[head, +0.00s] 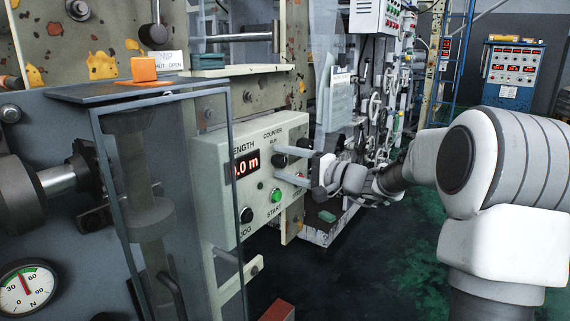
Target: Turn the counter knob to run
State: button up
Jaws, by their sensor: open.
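The beige control panel (262,135) is at the centre of the head view. It carries a red length display (245,164) reading ".0 m", its left part hidden, and the label COUNTER with smaller lettering below. The black counter knob (280,160) sits under that label. My gripper (278,163) reaches in from the right, jaws open, one finger above the knob and one below. I cannot tell whether either finger touches it. The knob's pointer direction is too small to read.
Below the knob are a lit green START button (277,195) and a black JOG knob (246,215). A clear guard (190,190) stands at the left, with an orange block (143,69) on the ledge above. A red box (278,311) lies on the floor.

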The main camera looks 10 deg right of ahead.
jog(key=shift+s+d, duration=0.1)
jog(key=p+v, duration=0.3)
jog(key=v, duration=1.4)
jog(key=shift+s+r, duration=0.1)
